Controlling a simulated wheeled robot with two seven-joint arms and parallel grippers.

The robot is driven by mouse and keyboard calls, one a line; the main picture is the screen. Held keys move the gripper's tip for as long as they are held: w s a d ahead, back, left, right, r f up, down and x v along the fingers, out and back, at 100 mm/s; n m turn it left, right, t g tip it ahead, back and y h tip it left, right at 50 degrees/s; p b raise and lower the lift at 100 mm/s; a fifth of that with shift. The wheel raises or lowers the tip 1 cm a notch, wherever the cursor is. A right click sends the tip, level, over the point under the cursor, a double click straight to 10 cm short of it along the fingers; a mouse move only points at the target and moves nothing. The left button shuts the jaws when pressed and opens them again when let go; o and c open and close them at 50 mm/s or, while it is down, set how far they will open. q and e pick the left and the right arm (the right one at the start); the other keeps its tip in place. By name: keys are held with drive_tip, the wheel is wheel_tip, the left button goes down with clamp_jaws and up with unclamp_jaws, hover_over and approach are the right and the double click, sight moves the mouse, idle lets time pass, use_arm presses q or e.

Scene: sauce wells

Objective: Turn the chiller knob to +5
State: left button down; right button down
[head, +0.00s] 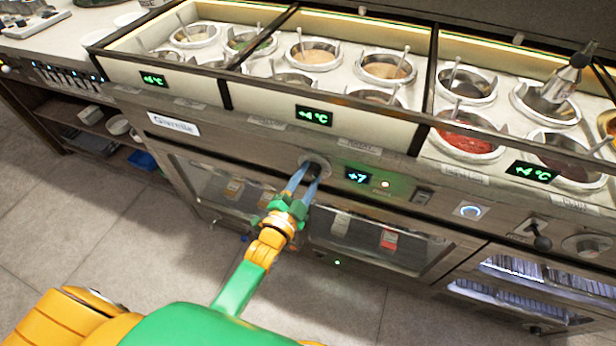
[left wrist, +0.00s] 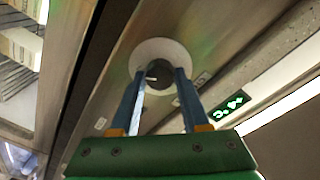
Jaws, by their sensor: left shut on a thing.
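The chiller knob (head: 315,160) sits on the steel front panel of the sauce counter, with a pale round plate behind it in the left wrist view (left wrist: 158,76). My left gripper (head: 308,172) is shut on the knob, its two blue fingers on either side of it; the fingers also show in the left wrist view (left wrist: 157,88). They hide part of the knob, and I cannot read its pointer clearly. The small display (head: 357,177) just right of the knob reads +7. My right gripper is not in view.
A blue-ringed button (head: 469,211), a black lever (head: 541,241) and another knob (head: 585,245) are further right. Sauce wells with spoons stand above. Open floor (head: 130,230) lies in front.

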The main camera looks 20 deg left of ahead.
use_arm(q)
drive_tip(key=shift+n, duration=0.3)
drive_tip(key=n, duration=0.4)
drive_tip(key=shift+f+n, duration=0.15)
drive_tip(key=shift+n, duration=0.25)
drive_tip(key=shift+n+t+y, duration=0.3)
drive_tip(key=shift+n+t, duration=0.1)
drive_tip(key=shift+n, duration=1.9)
drive_tip(key=shift+c, duration=1.9)
unclamp_jaws()
drive_tip(key=shift+s, duration=0.15)
drive_tip(key=s, duration=0.6)
drive_tip(key=shift+s+a+f+p, duration=0.2)
drive_tip(key=shift+s+a+p, duration=0.05)
drive_tip(key=shift+s+p, duration=0.15)
